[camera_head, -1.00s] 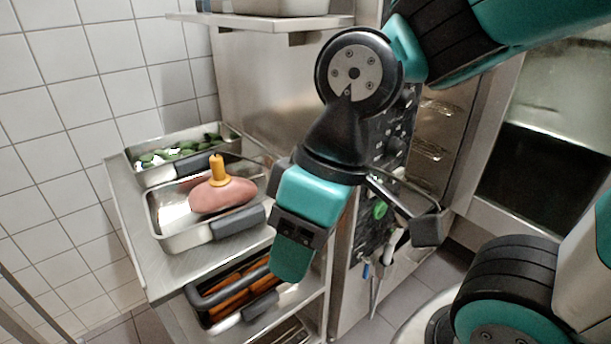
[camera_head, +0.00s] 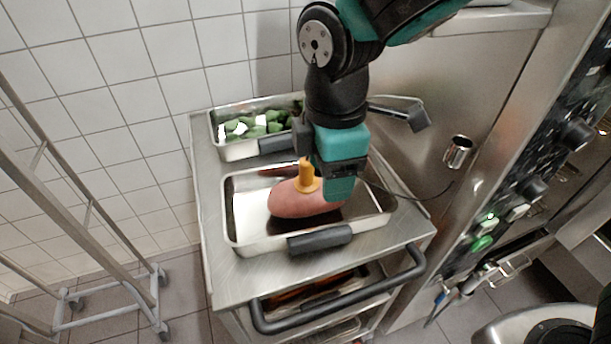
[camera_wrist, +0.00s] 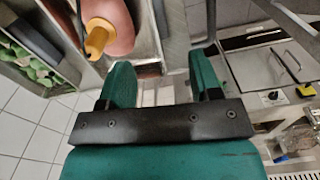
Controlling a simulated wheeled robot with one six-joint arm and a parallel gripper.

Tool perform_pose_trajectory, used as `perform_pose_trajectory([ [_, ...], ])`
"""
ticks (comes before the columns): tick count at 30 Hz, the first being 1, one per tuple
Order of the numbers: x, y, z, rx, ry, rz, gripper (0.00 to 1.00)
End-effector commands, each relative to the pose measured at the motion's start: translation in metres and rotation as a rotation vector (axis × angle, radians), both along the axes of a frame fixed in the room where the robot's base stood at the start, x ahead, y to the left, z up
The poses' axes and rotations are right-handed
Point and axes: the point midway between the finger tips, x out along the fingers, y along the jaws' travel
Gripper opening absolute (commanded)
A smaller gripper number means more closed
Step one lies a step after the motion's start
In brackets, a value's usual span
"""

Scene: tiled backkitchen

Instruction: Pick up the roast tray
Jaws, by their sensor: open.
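The roast tray (camera_head: 240,243) is a shallow steel pan with dark handles, on the top shelf of a steel trolley. A pink roast (camera_head: 290,204) lies in it with an orange-yellow peg (camera_head: 307,177) standing upright on it. My gripper (camera_head: 338,192) is open and empty, and in the head view it overlaps the roast's right side. I cannot tell its height above the tray. In the wrist view, the open fingers (camera_wrist: 163,80) point past the roast (camera_wrist: 112,22), which shows at upper left with its peg (camera_wrist: 97,40). My arm hides part of the tray's far side.
A second steel tray with green vegetables (camera_head: 250,126) stands behind the roast tray. The trolley's dark push handle (camera_head: 345,310) sticks out in front. An oven control panel (camera_head: 540,175) is at right, a wheeled rack (camera_head: 100,225) at left, and a tiled wall behind.

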Motion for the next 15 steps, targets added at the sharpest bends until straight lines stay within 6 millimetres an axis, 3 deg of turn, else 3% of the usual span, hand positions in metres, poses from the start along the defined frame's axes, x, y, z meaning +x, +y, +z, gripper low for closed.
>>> perform_pose_trajectory([
  [15,0.001,-0.001,-0.102,-0.011,0.003,0.017,0.58],
])
